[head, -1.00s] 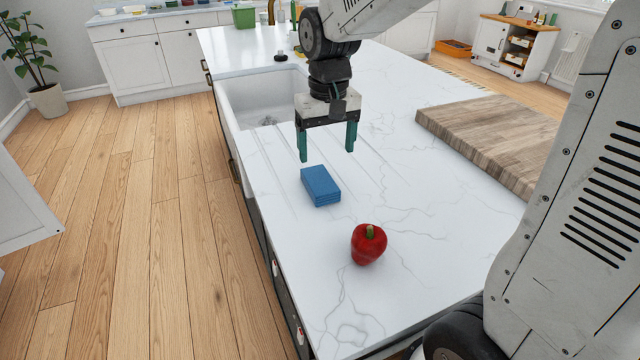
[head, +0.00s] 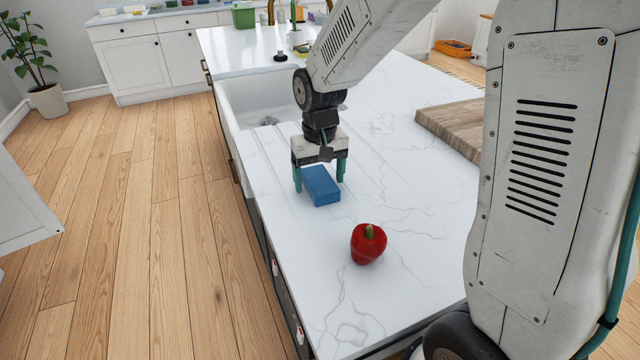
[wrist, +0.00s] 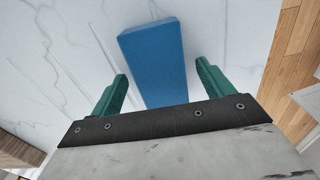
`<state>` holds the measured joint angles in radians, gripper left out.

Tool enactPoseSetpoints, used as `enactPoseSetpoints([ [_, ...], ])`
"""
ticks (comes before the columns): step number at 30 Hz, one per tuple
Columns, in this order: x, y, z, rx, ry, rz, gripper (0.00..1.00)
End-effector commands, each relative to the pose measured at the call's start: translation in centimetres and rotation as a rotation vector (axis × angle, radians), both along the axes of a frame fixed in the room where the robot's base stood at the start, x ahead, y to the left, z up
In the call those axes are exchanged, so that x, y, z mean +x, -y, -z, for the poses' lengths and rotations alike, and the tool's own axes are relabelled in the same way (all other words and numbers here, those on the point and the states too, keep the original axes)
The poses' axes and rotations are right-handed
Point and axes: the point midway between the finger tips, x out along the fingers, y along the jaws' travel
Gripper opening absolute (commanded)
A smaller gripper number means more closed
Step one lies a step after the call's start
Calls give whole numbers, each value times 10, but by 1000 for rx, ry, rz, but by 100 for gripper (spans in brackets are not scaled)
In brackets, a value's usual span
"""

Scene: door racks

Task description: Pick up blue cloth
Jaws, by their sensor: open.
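The blue cloth (head: 321,186) is a folded block lying flat on the white marble counter. My gripper (head: 319,187) is open above it, pointing down, with one green finger on each side of the cloth in the head view. In the wrist view the cloth (wrist: 155,62) reaches in between the two open green fingers (wrist: 163,85), with a gap visible on either side. I cannot tell whether the fingertips touch the counter.
A red pepper (head: 368,243) stands on the counter nearer to me than the cloth. A wooden board (head: 455,127) lies on the right. A sink (head: 258,98) is set in the counter behind. The counter's left edge drops to the wooden floor (head: 165,230).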

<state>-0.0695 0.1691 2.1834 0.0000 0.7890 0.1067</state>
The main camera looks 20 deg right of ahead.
Motion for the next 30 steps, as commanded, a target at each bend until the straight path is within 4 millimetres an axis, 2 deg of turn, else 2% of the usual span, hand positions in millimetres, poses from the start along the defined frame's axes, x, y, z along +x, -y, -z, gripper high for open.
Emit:
enactPoseSetpoints([
  [3, 0, 0, 0, 0, 0, 0, 80],
  [8, 0, 0, 0, 0, 0, 0, 36],
  [9, 0, 0, 0, 0, 0, 0, 32],
  [16, 0, 0, -1, 0, 0, 0, 31],
  [20, 1, 0, -9, 0, 3, 0, 31],
  [30, 1, 0, -74, 0, 5, 0, 31],
])
